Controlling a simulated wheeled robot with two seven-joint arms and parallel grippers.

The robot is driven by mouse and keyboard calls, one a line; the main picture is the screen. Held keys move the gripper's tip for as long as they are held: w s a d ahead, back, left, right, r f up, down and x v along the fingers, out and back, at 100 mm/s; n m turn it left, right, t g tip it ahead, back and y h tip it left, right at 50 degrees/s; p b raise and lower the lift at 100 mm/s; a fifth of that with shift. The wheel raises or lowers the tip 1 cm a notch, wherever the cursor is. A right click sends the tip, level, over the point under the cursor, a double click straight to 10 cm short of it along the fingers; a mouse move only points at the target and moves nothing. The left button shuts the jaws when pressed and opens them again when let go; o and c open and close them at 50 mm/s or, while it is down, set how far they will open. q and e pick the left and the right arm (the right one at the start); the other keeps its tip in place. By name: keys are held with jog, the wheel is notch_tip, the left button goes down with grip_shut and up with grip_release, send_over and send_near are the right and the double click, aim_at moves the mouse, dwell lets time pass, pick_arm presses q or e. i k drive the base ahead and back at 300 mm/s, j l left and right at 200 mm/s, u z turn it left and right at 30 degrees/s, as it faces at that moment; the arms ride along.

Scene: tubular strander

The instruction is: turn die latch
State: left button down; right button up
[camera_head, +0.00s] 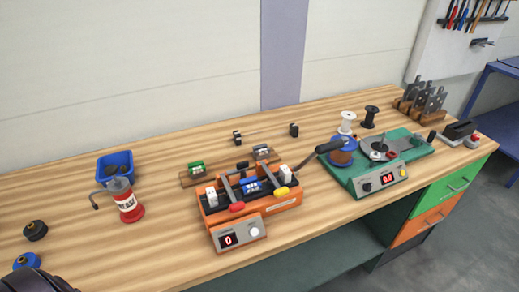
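The orange machine (275,218) stands at the middle front of the bench, with a display reading 0 on its front box (238,237). Dark bars, white blocks, a red knob (237,207) and a yellow knob (282,191) sit on its top. A lever with a black grip (328,147) rises at its right end, tilted up to the right. I cannot tell which of these parts is the die latch. A dark rounded shape shows at the bottom left corner; no gripper fingers are visible there. My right gripper is not in view.
The green machine (350,176) with a blue spool (342,144) stands to the right. A red grease can (126,200) and a blue bin (115,166) are at the left. Small parts lie behind the orange machine. The bench between can and orange machine is clear.

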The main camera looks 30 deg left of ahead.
aim_at(242, 167)
jog(key=i+u, duration=0.1)
jog(key=u, duration=0.25)
jog(key=i+u, duration=0.1)
jog(key=u, duration=0.6)
jog(key=i+l, duration=0.05)
jog(key=l, duration=0.05)
